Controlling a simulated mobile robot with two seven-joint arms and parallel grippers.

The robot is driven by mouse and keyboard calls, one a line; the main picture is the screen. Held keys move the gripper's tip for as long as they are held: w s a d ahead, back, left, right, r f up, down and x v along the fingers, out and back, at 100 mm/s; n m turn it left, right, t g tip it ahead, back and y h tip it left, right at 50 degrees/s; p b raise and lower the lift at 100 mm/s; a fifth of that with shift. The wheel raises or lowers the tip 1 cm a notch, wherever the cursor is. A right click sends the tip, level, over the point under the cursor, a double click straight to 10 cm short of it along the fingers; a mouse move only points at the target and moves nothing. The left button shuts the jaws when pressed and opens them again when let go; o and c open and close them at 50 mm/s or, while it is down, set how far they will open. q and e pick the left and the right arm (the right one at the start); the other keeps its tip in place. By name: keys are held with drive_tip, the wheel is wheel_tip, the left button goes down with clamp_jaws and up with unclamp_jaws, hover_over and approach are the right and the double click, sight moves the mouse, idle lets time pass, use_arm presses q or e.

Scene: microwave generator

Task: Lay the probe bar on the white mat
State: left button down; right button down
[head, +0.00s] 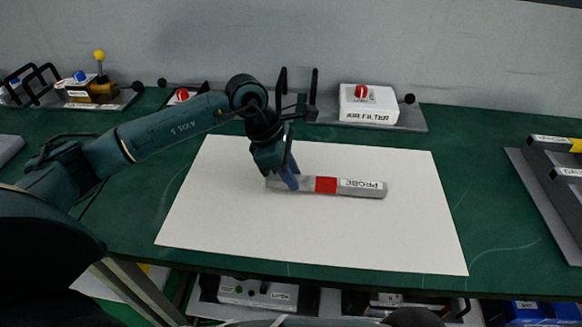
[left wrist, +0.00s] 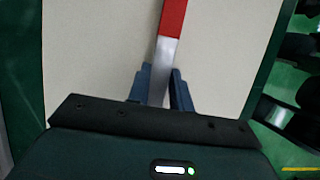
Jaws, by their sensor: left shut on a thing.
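The probe bar (head: 362,188) is a grey bar with a red band and a label reading PROBE. It lies over the middle of the white mat (head: 300,235), roughly level; I cannot tell whether it touches the mat. My left gripper (head: 291,182) is shut on the bar's left end, reaching down from above. In the left wrist view the bar (left wrist: 164,60) runs up from between the blue fingers of the gripper (left wrist: 160,88), with the pale mat (left wrist: 90,50) behind it. The bar's gripped end is partly hidden by the fingers. My right gripper is not in view.
A white air filter box (head: 370,104) with a red knob stands behind the mat. A grey rack (head: 548,190) is at the right edge. A yellow-knobbed device (head: 98,80) stands at back left. More units sit on a shelf below the green table (head: 455,130).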

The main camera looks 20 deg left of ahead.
use_arm(q)
drive_tip(key=shift+f, duration=0.55)
drive_tip(key=shift+f+b, duration=0.25)
drive_tip(key=shift+b, duration=0.15)
drive_tip(key=c, duration=1.2)
unclamp_jaws()
drive_tip(key=shift+o, duration=0.2)
drive_tip(key=b+v, duration=0.1)
drive_tip(key=v, duration=1.2)
